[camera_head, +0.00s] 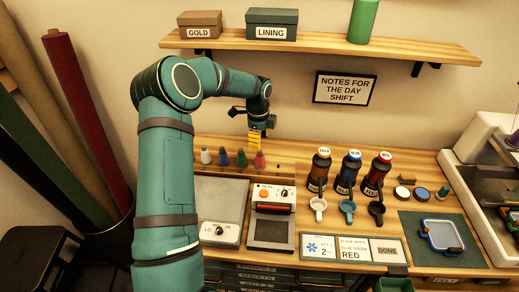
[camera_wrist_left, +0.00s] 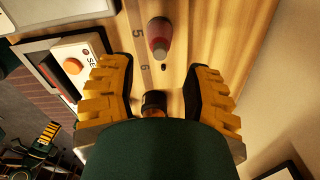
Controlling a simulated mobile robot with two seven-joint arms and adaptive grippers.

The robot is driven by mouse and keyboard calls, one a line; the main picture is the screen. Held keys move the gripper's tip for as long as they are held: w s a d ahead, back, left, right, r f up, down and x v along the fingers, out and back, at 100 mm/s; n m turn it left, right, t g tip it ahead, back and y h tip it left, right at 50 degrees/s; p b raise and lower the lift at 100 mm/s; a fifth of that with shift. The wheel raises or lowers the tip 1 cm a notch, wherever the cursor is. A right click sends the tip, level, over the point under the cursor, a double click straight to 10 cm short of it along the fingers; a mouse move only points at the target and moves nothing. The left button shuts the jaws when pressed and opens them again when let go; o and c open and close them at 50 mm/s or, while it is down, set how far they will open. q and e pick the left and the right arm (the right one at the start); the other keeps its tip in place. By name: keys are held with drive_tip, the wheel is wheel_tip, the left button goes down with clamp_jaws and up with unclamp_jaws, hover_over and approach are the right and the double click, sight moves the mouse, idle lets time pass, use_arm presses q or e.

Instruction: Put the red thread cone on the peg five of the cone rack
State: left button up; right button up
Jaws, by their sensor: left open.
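The red thread cone (camera_head: 260,159) stands upright at the right end of the row of cones in the head view. In the left wrist view the red cone (camera_wrist_left: 159,36) stands beside the printed 5 of the cone rack (camera_wrist_left: 139,34). A small bare dark peg (camera_wrist_left: 164,67) shows beside the 6. My left gripper (camera_head: 255,143) is above and close to the red cone in the head view. Its yellow fingers are spread in the left wrist view (camera_wrist_left: 160,90), with nothing held between them.
White (camera_head: 206,155), blue (camera_head: 223,156) and green (camera_head: 241,158) cones stand left of the red one. A boxy device with an orange button (camera_head: 273,203) is in front. Several dark bottles (camera_head: 319,170) stand to the right. A shelf (camera_head: 320,50) is above.

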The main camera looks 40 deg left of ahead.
use_arm(q)
wheel_tip(320, 180, up, 5)
drive_tip(key=shift+s+f, duration=0.1)
idle(0.7)
